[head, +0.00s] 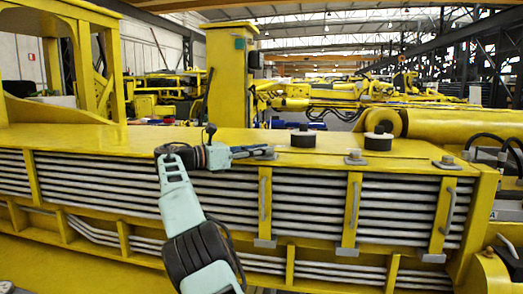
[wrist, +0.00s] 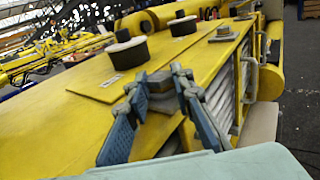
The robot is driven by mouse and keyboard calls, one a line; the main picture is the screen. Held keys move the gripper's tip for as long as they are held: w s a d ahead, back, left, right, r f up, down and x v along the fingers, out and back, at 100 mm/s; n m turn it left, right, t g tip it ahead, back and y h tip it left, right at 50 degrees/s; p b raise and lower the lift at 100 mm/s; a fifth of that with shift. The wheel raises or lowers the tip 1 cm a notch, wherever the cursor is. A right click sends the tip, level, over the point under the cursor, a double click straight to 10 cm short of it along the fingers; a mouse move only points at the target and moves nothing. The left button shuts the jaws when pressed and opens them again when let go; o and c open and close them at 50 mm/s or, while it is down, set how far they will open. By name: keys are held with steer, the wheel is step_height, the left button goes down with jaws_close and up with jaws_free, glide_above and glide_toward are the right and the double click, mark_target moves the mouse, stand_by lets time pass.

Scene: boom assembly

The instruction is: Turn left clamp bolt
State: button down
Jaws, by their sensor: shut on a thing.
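The left clamp bolt (wrist: 160,82) is a grey head on a grey plate at the edge of the yellow boom top. My gripper (wrist: 157,88) has its two blue fingers on either side of this bolt, shut on it. In the head view my gripper (head: 262,152) reaches in from the left, low over the boom top, and mostly hides the bolt. The left clamp (head: 265,205) is a yellow upright strap with a grey handle, running down over the grey pipes below the bolt.
The middle clamp bolt (head: 355,156) and right clamp bolt (head: 447,161) sit further right along the same edge. Two black round caps (head: 303,138) (head: 378,138) stand on the boom top behind. A yellow post (head: 228,80) rises behind my arm. The boom top to the left is clear.

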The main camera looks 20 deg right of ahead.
stand_by(0.6)
steer(key=c, duration=1.7)
jaws_free()
steer(key=shift+d, duration=0.15)
steer(key=shift+s+f+n+t+b, duration=0.1)
steer(key=shift+s+n+t+b, duration=0.1)
steer(key=shift+n+t+b, duration=0.8)
